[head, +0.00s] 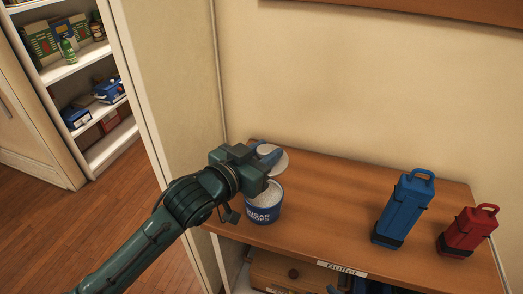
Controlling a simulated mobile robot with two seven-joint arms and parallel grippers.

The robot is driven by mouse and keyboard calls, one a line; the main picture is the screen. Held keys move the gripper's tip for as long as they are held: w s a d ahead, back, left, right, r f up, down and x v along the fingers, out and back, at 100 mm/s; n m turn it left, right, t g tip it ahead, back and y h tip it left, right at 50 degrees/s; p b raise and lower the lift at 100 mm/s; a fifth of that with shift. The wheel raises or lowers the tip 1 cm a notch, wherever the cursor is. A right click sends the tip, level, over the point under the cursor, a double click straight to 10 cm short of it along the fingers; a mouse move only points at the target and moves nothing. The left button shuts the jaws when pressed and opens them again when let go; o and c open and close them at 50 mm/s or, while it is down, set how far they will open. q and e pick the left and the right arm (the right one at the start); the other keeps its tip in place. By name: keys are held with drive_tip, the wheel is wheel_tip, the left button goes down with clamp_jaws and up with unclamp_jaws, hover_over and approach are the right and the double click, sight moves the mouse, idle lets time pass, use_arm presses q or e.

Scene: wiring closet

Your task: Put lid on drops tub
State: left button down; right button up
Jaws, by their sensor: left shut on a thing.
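The drops tub (263,211) is a blue tub with white lettering, standing upright on the wooden shelf top. White contents show at its open mouth. My left gripper (262,160) is just above and behind the tub and is shut on the lid (275,164), a pale disc with a blue part. The lid is tilted and apart from the tub's rim as far as I can see. The gripper body hides part of the lid and the tub's left side. My right gripper is not in view.
A blue case (402,210) and a red case (468,231) with handles stand on the right of the wooden top (330,200). The middle of the top is clear. A wall rises behind. An open shelf unit (75,70) is at the far left.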

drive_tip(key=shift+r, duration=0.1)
